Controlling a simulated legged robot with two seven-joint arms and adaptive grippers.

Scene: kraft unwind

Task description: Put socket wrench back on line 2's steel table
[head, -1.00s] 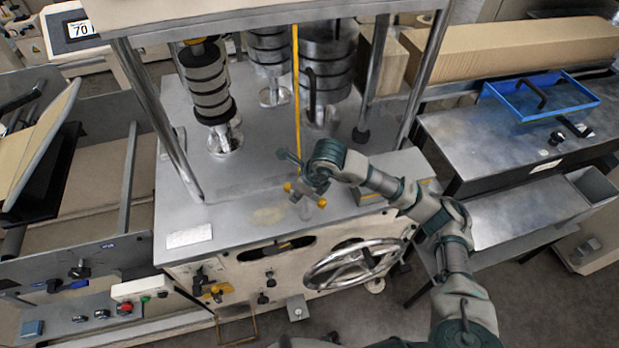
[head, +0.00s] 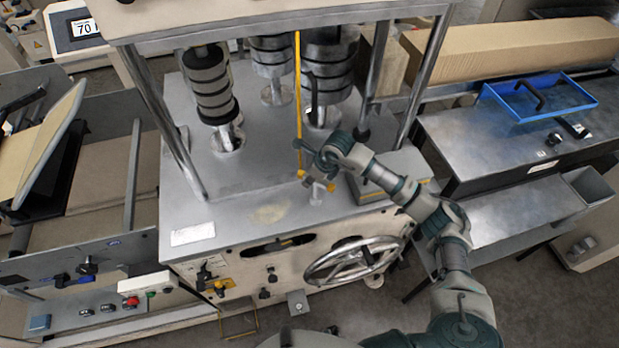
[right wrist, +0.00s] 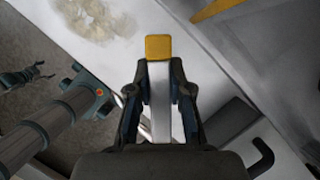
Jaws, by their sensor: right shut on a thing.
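My right gripper (head: 316,181) is shut on a silver bar with yellow ends, which looks like the socket wrench (head: 316,196). It is over the front part of the machine's grey steel top. I cannot tell whether the wrench touches that top. In the right wrist view, the silver shaft of the wrench (right wrist: 159,105) stands between the two dark fingers (right wrist: 159,92), with its yellow end beyond the fingertips. A grey steel table (head: 465,135) stands at the right; I see no line number on it. My left gripper is not in view.
Roller stacks (head: 212,88) and a thin yellow rod (head: 298,105) stand on the machine top behind the gripper. A grey box (head: 385,178) lies to its right. A handwheel (head: 355,258) is on the front. A blue tray (head: 540,108) sits on the right table, which has bare room.

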